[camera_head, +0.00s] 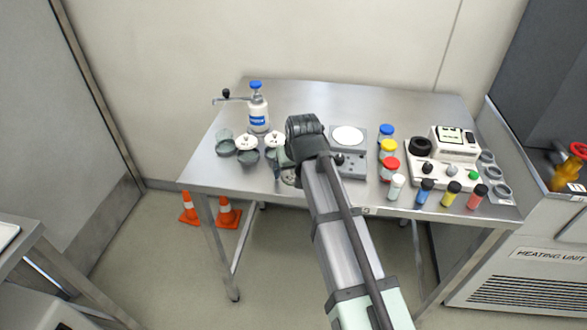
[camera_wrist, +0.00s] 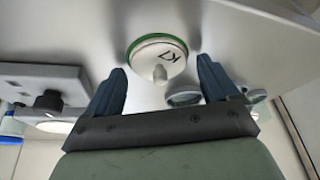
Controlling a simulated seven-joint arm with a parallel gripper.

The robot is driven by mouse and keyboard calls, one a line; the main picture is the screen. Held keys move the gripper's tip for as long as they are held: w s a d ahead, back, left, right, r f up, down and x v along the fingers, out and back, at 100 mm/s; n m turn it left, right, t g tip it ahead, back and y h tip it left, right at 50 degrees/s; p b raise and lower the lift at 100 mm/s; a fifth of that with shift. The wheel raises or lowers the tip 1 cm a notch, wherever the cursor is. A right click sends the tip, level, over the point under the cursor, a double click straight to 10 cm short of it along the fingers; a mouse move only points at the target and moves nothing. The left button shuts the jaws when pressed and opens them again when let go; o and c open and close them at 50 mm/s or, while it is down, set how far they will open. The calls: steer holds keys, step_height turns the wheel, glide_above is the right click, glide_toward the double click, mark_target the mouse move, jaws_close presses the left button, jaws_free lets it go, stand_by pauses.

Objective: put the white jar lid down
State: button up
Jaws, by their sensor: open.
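A round white jar lid (camera_wrist: 158,55) with a pale knob, dark lettering and a green ring around its edge shows in the wrist view. It lies between and just beyond my open fingers, with a gap on both sides. I cannot tell whether the green ring is a jar under it. My gripper (camera_wrist: 161,68) also shows in the head view (camera_head: 281,163), low over the left half of the table. There, a jar with a white lid (camera_head: 246,143) stands left of it. A second white lid (camera_head: 273,138) is partly hidden by my gripper.
A grey device with a white disc (camera_head: 347,137) stands right of my arm. Several coloured-cap jars and vials crowd the right side.

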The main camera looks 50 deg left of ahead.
steer(key=v, duration=1.2)
steer(key=shift+r, duration=0.2)
steer(key=shift+a, duration=0.1)
stand_by(0.3)
